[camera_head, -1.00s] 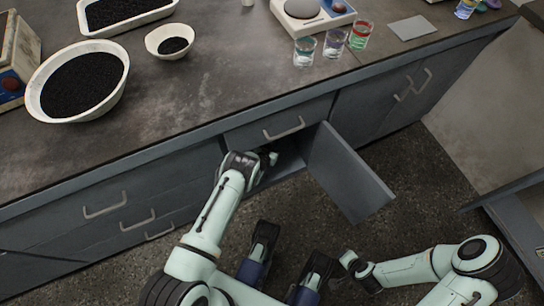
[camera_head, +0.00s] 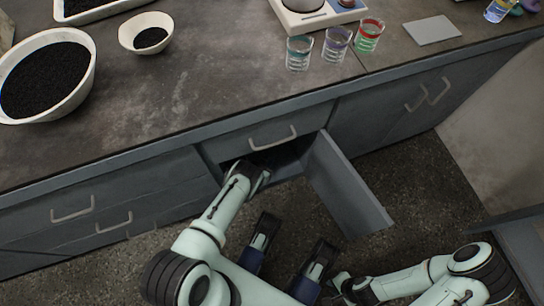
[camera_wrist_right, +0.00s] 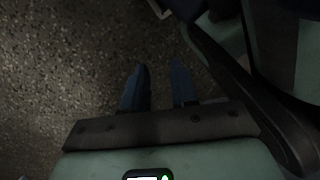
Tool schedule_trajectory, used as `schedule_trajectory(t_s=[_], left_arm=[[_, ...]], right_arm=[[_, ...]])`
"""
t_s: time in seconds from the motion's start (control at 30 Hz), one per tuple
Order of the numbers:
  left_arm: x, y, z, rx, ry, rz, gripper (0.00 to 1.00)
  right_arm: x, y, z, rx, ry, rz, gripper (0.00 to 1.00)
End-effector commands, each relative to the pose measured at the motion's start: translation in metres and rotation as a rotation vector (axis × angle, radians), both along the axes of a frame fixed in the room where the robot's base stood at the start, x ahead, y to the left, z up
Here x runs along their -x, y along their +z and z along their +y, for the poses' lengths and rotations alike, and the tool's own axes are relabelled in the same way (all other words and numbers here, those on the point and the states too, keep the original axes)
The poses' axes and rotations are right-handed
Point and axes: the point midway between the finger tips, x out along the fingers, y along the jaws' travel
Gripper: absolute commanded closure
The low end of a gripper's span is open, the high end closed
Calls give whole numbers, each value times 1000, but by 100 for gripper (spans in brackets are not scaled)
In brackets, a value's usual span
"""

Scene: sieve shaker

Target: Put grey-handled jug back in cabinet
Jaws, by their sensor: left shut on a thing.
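The cabinet under the bench stands open, with its grey door (camera_head: 347,188) swung out to the right. My left arm reaches into the opening. My left gripper (camera_head: 262,176) is at the left side of the opening, mostly hidden by its own wrist and the cabinet's shade. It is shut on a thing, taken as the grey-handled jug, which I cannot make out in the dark. My right gripper (camera_wrist_right: 160,66) is low over the floor, away from the cabinet. Its two blue fingers are apart with nothing between them.
A drawer front (camera_head: 272,138) is just above the opening. On the bench are a large bowl of black grains (camera_head: 88,92), a small bowl (camera_head: 146,20), several glasses including a red one (camera_head: 369,36), and a grey plate (camera_head: 432,30). The bench front edge is clear.

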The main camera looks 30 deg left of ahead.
Motion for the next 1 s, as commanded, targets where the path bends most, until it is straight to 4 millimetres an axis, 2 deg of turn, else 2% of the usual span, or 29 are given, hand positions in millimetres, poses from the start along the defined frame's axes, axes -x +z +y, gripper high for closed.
schedule_trajectory(t_s=[0.27, 0.3, 0.37, 0.67, 0.8, 1.0], left_arm=[[1, -1, 0, 0, 0, 1, 100], [2, -2, 0, 1, 0, 3, 76], [1, -2, 0, 1, 0, 3, 57], [1, -2, 0, 1, 0, 3, 57], [3, -6, 0, 1, 0, 5, 57], [37, 13, 2, 1, 3, 7, 57]], right_arm=[[1, 0, 0, -1, 1, 3, 72], [1, 0, 0, 0, 0, 3, 72], [1, 0, 0, 0, 0, 3, 72], [1, 0, 0, 0, 0, 5, 72], [11, -4, -1, -3, -3, 35, 72], [-30, 20, 4, 5, 11, -101, 72]])
